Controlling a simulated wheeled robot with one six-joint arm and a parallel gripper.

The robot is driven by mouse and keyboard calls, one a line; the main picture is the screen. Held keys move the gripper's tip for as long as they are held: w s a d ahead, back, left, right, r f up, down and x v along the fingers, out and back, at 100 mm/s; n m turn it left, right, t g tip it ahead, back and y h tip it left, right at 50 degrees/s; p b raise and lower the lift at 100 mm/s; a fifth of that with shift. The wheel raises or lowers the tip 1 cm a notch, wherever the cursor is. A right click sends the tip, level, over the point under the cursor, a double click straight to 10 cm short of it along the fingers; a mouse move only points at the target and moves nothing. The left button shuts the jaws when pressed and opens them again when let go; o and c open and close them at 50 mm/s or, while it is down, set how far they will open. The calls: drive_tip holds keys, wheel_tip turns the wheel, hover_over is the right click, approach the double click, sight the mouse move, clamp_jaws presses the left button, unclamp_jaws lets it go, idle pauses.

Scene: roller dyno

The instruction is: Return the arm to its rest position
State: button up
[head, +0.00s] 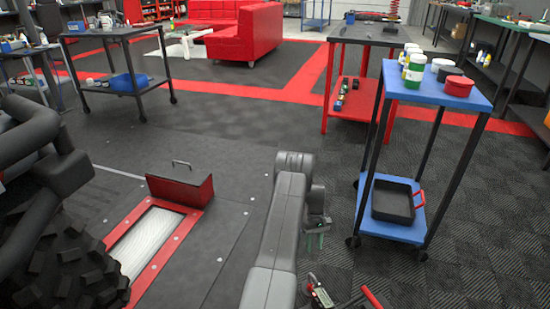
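My grey arm (280,230) rises from the bottom middle of the head view and bends over at its top. My gripper (315,241) hangs below the bend, pointing down over the dark floor.
The blue cart (440,90) stands close on the right, with bottles and tubs on top and a black tray (396,201) below. A big tyre (70,270) fills the lower left. A red-handled tool (322,293) shows at the bottom edge.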

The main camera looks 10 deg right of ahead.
sight(312, 276)
drive_tip(key=b+x, duration=0.3)
drive_tip(key=x, duration=0.9)
drive_tip(key=shift+f, duration=0.2)
drive_tip(key=a+p+v, duration=0.1)
drive_tip(key=p+v, duration=0.3)
drive_tip(key=v, duration=1)
drive_tip(key=b+x, duration=0.1)
drive_tip(key=x, duration=0.3)
drive_tip(key=b+x, duration=0.2)
drive_tip(key=x, duration=0.3)
drive_tip(key=d+b+x, duration=0.1)
drive_tip(key=x, duration=0.4)
drive_tip(key=shift+f+b, duration=0.1)
drive_tip(key=shift+b, duration=0.25)
drive_tip(key=n+h, duration=0.1)
drive_tip(key=n, duration=0.3)
drive_tip(key=shift+a+h, duration=0.3)
drive_tip(key=shift+h, duration=0.1)
drive_tip(key=n+h, duration=0.1)
drive_tip(key=n, duration=0.1)
drive_tip(key=n+t+h, duration=0.1)
drive_tip(key=n, duration=0.2)
drive_tip(key=shift+s+a, duration=0.15)
drive_tip(key=shift+a, duration=0.05)
